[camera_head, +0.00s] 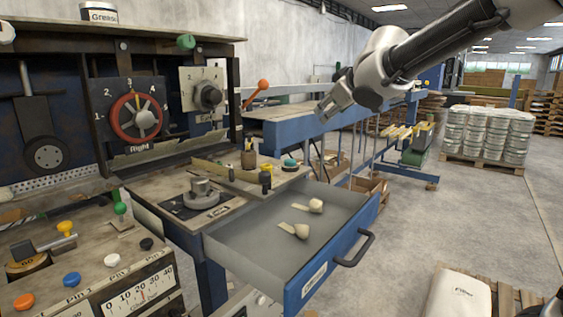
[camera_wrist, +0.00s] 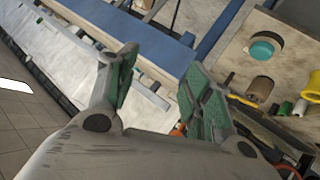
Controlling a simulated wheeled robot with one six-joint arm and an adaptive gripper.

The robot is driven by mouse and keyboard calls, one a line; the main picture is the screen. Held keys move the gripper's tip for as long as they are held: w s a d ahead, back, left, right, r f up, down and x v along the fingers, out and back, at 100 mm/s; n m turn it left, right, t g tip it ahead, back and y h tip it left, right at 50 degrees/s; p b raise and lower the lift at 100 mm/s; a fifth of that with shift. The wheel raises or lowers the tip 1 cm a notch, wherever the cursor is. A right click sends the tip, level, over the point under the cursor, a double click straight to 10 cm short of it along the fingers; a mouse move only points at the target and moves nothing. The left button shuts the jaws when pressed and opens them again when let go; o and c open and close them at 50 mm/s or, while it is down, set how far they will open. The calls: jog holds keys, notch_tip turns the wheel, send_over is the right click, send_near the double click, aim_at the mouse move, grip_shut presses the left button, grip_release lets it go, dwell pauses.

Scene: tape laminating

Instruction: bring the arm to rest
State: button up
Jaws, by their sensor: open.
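My gripper (camera_head: 334,104) is raised in the air to the right of the machine, above and behind the open drawer (camera_head: 258,254) in the head view. In the wrist view its two green-padded fingers (camera_wrist: 160,88) are spread apart with nothing between them. My arm reaches in from the upper right. The drawer is pulled out and holds two small pale knobbed items (camera_head: 311,206) lying on its floor. The gripper touches nothing that I can see.
A blue-edged conveyor table (camera_head: 290,133) stands behind the gripper. The machine has a red-rimmed dial (camera_head: 137,118) and an orange-knobbed lever (camera_head: 262,86). A teal button (camera_wrist: 264,48) sits on the worktop. Stacked white buckets (camera_head: 487,135) stand far right.

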jog(key=s+d+f+m+g+h, duration=0.3)
jog(key=s+d+f, duration=0.4)
jog(key=d, duration=0.4)
jog(key=s+d+f+m+g, duration=0.1)
jog(key=s+d, duration=0.3)
jog(key=s, duration=0.5)
jog(key=s+d+f+m+g, duration=0.1)
jog(key=s+d+f+m, duration=0.1)
jog(key=s, duration=0.7)
jog(key=s+d+f+m+g, duration=0.2)
jog(key=s+d+f, duration=0.3)
jog(key=s, duration=0.4)
jog(key=shift+s+d+m, duration=0.25)
jog(key=shift+d+m, duration=0.05)
jog(key=shift+d, duration=0.05)
